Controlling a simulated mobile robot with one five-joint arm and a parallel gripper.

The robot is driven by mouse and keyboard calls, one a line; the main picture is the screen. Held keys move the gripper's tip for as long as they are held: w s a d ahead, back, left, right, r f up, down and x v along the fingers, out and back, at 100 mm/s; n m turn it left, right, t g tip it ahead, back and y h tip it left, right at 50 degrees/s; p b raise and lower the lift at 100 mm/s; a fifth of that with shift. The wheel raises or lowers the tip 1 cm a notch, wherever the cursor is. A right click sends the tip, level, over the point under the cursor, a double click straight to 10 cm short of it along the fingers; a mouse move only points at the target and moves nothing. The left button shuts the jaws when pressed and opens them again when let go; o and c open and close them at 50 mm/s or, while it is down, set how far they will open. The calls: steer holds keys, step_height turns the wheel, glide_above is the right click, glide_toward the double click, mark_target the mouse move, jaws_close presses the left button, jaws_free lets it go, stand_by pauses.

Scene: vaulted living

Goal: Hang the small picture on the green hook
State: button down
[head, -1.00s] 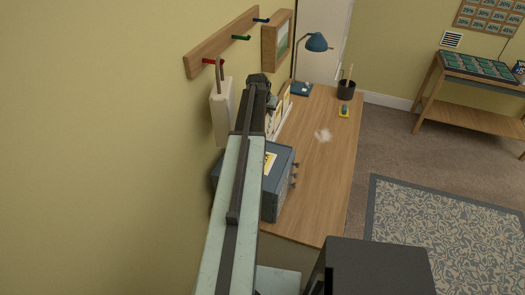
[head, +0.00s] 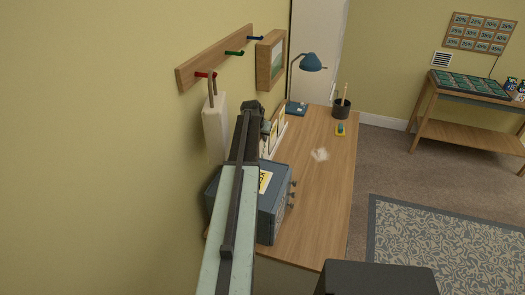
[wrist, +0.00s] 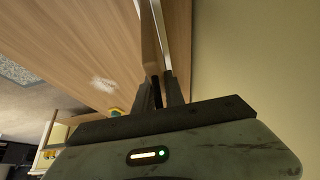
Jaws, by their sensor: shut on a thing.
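My gripper (wrist: 164,90) is shut on a thin wooden-edged piece, which looks like the small picture (wrist: 150,45), seen edge-on in the wrist view. In the head view my gripper (head: 252,112) is out over the desk, below the hook rail, and what it holds is hidden or too small to make out. The green hook (head: 234,53) is the middle peg of the wooden rail (head: 215,62) on the left wall. It is bare.
A pale object (head: 214,125) hangs from the red hook (head: 205,75). The blue hook (head: 255,38) is bare.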

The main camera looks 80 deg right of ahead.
mark_target(261, 139)
step_height(261, 139, down, 5)
steer(key=b, duration=0.3)
steer(key=shift+r+b, duration=0.2)
steer(key=shift+b, duration=0.15)
steer(key=shift+r, duration=0.25)
steer(key=shift+f, duration=0.2)
steer(key=c, duration=1.4)
jaws_free()
steer(key=p+v, duration=0.4)
steer(key=v, duration=0.1)
steer(key=p+v, duration=0.2)
steer(key=shift+s+r+p, duration=0.25)
steer(key=shift+s+p, duration=0.05)
steer(key=shift+p, duration=0.05)
steer(key=shift+a+r, duration=0.25)
steer(key=shift+f, duration=0.15)
steer(key=shift+w, duration=0.1)
